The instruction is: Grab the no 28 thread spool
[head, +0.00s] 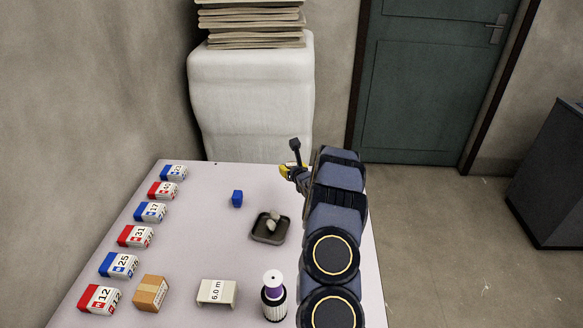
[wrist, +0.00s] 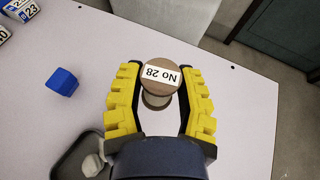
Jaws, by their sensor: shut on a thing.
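The no 28 thread spool (wrist: 160,95) shows in the wrist view with a brown round end and a white "No 28" label, which reads upside down. It lies between the yellow fingers of my gripper (wrist: 159,84), which is shut on it. In the head view my gripper (head: 291,170) is at the far right part of the table, and I cannot make out the spool there.
On the white table (head: 215,250), a dark tray (head: 270,238) with pale lumps and a blue cube (head: 237,198) lie left of my arm. Several red and blue numbered boxes (head: 136,236) line the left edge.

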